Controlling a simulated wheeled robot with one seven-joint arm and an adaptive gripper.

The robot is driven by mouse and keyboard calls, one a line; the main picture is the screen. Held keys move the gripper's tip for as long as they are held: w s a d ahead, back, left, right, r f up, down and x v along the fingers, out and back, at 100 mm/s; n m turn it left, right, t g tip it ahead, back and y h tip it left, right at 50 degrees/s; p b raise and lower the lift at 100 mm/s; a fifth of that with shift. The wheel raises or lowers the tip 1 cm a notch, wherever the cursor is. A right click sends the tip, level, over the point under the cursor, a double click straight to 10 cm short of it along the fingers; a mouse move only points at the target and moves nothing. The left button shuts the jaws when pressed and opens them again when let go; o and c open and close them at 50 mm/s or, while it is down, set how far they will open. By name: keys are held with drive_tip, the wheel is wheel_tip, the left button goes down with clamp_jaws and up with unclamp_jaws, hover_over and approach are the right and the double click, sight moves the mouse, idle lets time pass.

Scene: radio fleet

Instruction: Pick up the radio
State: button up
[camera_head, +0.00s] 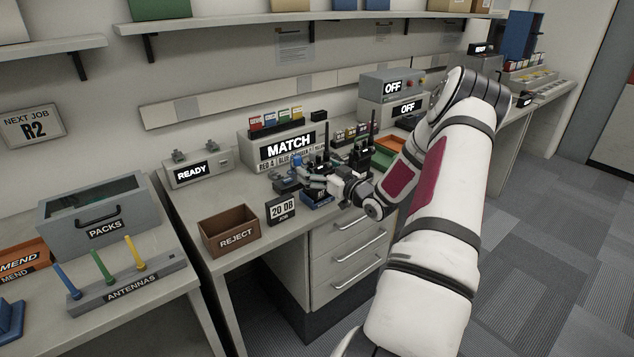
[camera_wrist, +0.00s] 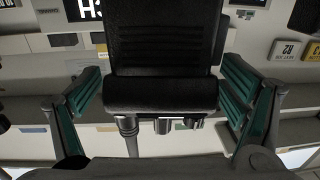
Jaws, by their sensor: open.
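The radio (camera_wrist: 162,50) is a black, ribbed handheld set. It fills the middle of the wrist view, with its knobs and antenna stub at the lower end of the picture. My gripper (camera_wrist: 160,92) is open, with one green-padded finger on each side of the radio and visible gaps between pads and body. In the head view the gripper (camera_head: 316,177) is at the bench in front of the MATCH unit (camera_head: 288,147). A dark radio body with an upright antenna (camera_head: 326,135) shows there, partly hidden by the fingers.
A blue stand (camera_head: 318,201) lies just below the gripper. The 20 DB block (camera_head: 281,210) and the brown REJECT bin (camera_head: 230,231) are to its left. The READY box (camera_head: 197,167) is further back.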

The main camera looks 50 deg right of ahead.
drive_tip(key=c, duration=1.4)
drive_tip(key=shift+c, duration=1.2)
drive_tip(key=shift+r, duration=0.1)
